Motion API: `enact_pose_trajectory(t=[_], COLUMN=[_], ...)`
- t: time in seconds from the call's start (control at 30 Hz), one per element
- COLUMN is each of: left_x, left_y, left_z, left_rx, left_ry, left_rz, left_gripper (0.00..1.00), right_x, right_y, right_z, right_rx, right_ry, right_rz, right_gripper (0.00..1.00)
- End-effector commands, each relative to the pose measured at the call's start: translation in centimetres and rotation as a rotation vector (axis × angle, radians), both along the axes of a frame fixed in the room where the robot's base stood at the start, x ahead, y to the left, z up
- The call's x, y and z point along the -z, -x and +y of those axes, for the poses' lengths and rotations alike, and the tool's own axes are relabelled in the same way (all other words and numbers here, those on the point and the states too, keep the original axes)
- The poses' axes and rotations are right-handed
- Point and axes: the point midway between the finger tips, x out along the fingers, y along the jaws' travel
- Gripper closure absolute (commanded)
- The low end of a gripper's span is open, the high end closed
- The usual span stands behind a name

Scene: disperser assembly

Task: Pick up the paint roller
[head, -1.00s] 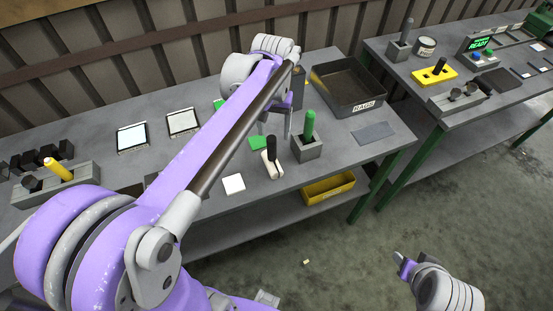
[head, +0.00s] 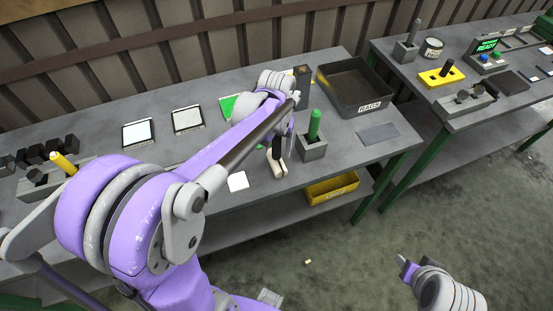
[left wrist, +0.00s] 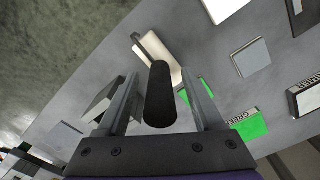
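The paint roller, with a black handle and a whitish head (head: 279,168), stands near the front edge of the left bench. Its whitish head (left wrist: 158,50) and black handle (left wrist: 160,95) show in the left wrist view. My left gripper (head: 282,148) is over it and partly hides the handle in the head view. In the left wrist view my left gripper (left wrist: 160,75) is open, with one finger on each side of the handle and gaps between. My right gripper (head: 404,264) is low over the floor at the right; its fingers are too small to judge.
A grey block with a green handle (head: 314,125) stands just right of the roller. A dark rags bin (head: 368,109) is behind it. A white square (head: 238,181) lies to the left. A yellow bin (head: 332,188) sits under the bench.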

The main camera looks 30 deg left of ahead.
Motion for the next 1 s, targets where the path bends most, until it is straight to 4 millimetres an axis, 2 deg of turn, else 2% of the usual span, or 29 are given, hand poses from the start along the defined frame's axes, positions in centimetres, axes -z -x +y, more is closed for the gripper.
enact_pose_trajectory(t=[0.03,0.37,0.77,0.87,1.0], left_x=[0.0,0.0,-0.3,-1.0,-3.1], left_y=[0.0,0.0,0.0,0.0,0.0], left_z=[0.0,0.0,0.0,0.0,0.0], left_rx=[0.000,0.000,0.000,0.000,0.000], left_ry=[0.000,0.000,0.000,0.000,0.000], left_rz=[0.000,0.000,0.000,0.000,0.000], left_gripper=[0.42,1.00,1.00,1.00,1.00], right_x=[0.0,0.0,0.0,-0.1,-0.3], right_y=[0.0,0.0,0.0,0.0,-0.1], right_z=[0.0,0.0,0.0,0.0,0.0], right_rx=[0.000,0.000,0.000,0.000,0.000], right_ry=[0.000,0.000,0.000,0.000,0.000], right_rz=[0.000,0.000,0.000,-0.001,-0.003], right_gripper=[0.50,0.50,0.50,0.50,0.50])
